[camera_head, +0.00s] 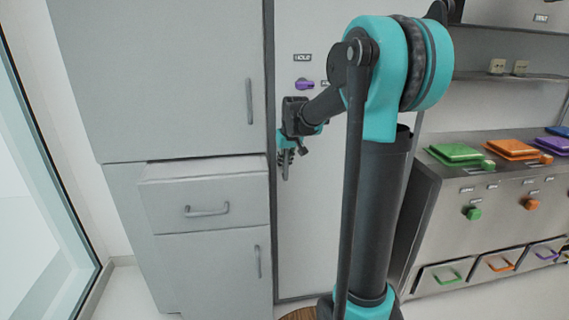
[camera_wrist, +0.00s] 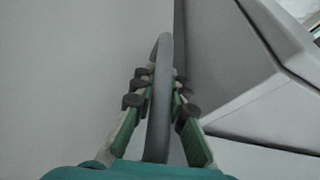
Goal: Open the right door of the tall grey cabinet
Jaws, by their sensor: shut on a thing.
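The tall grey cabinet door (camera_head: 320,220) is the tall pale panel in the middle of the head view, and it looks flush. My gripper (camera_head: 287,158) is at this panel's left edge, just right of the dark vertical seam. In the wrist view, my gripper (camera_wrist: 158,95) has its green fingers with dark pads on both sides of a grey bar handle (camera_wrist: 159,120), shut on it. The handle stands out from a plain grey surface (camera_wrist: 70,70). In the head view my fingers largely hide the handle.
Left of the seam are an upper door (camera_head: 170,70), a drawer (camera_head: 205,190) standing out, and a lower door (camera_head: 210,265). A purple knob (camera_head: 305,85) is above my gripper. A counter (camera_head: 470,190) with coloured lids is at right. A glass pane (camera_head: 40,190) is at far left.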

